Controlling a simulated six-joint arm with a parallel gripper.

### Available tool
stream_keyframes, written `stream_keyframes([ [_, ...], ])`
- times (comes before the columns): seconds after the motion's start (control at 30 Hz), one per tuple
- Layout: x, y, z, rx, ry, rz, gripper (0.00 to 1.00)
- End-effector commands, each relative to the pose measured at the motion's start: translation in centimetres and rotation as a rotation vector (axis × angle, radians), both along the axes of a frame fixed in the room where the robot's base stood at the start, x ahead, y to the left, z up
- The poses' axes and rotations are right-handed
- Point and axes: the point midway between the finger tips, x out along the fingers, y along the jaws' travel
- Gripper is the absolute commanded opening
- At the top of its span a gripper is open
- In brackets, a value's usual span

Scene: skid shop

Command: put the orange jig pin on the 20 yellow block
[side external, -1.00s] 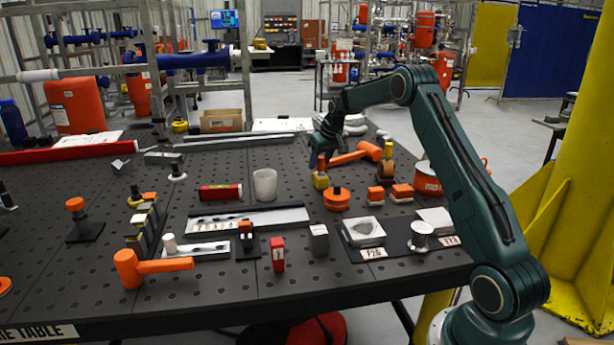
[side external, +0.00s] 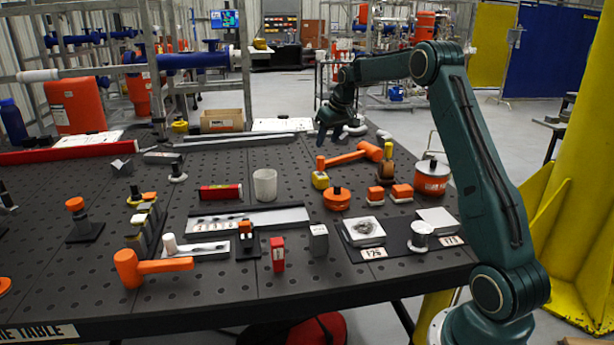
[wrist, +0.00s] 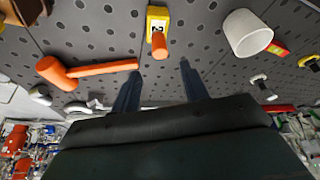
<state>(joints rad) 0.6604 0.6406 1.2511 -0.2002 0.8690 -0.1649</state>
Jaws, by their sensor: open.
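The yellow block (side external: 320,181) stands on the dark perforated table, left of an orange mallet. The orange jig pin (side external: 320,163) stands upright on top of the block. In the wrist view the yellow block (wrist: 157,17) carries a number label, only partly readable, and the orange pin (wrist: 159,46) shows at its end nearer the fingers. My gripper (side external: 328,134) is above and behind the block, clear of the pin. In the wrist view its two fingers (wrist: 158,76) are spread apart with nothing between them.
The orange mallet (side external: 350,157) lies right of the block, and a white cup (side external: 265,183) stands to the left. An orange round knob piece (side external: 337,200) sits in front. An orange canister (side external: 431,178) stands at the right. The table left of the cup has some free room.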

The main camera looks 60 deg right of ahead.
Motion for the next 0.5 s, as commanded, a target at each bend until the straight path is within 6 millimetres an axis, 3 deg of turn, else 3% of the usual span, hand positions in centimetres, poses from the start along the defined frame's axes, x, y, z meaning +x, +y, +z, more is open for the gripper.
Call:
stream_keyframes([
  [0.2,-0.9,0.3,2.3,0.000,-0.002,-0.001,0.45],
  [0.5,-1.1,0.4,2.9,0.001,0.000,0.000,0.45],
])
